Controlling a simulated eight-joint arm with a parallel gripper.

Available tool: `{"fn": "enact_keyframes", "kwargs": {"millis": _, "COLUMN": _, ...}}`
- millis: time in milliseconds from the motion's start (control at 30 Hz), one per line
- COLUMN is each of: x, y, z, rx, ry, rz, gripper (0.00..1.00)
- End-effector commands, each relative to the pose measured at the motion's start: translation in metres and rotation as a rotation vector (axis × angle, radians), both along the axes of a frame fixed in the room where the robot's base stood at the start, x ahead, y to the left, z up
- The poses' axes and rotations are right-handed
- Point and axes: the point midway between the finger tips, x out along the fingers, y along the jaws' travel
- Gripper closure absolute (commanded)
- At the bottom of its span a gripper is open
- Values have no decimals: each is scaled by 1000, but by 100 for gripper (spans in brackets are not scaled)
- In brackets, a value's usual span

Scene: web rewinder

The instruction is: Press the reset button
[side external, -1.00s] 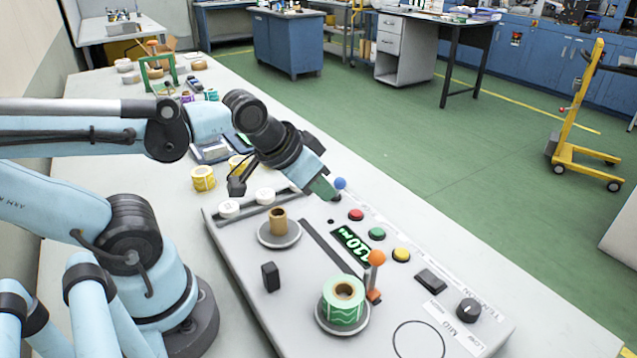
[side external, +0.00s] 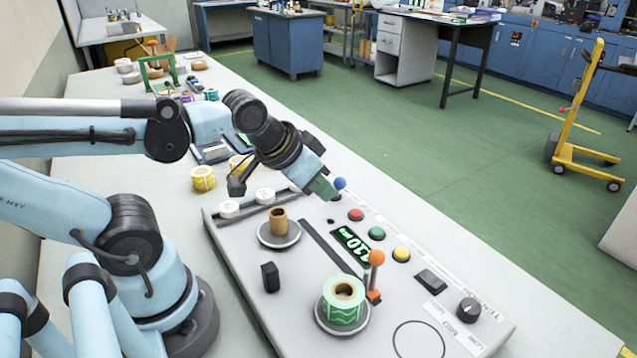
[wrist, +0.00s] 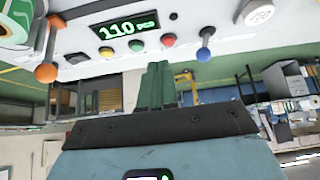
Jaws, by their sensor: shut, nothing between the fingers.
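On the rewinder's panel a red button (side external: 355,215), a green button (side external: 377,233) and a yellow button (side external: 401,254) stand in a row; I cannot read which is the reset. In the wrist view the yellow (wrist: 107,52), green (wrist: 137,46) and red (wrist: 168,40) buttons show beyond my fingertips. My gripper (side external: 324,192) is shut and empty, with green fingers pointing down at the panel's far left part. It is left of the red button and apart from the buttons. In the wrist view its fingers (wrist: 157,70) lie below the green and red buttons.
A blue-knobbed lever (side external: 340,184) is close beside my fingertips. An orange-knobbed lever (side external: 376,258) stands beside a green-patterned roll (side external: 344,302). A lit display (side external: 351,245) reads 110. A cardboard core (side external: 278,221) stands on a spindle. A black dial (side external: 468,309) is at right.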

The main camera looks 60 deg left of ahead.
Motion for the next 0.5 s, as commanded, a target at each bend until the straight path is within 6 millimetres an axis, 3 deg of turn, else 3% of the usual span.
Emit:
{"fn": "enact_keyframes", "kwargs": {"millis": 167, "x": 8, "y": -8, "z": 3, "rx": 32, "ry": -14, "rz": -84, "gripper": 100}}
{"fn": "enact_keyframes", "kwargs": {"millis": 500, "x": 54, "y": -64, "z": 18, "rx": 259, "ry": -137, "rz": -612, "gripper": 100}}
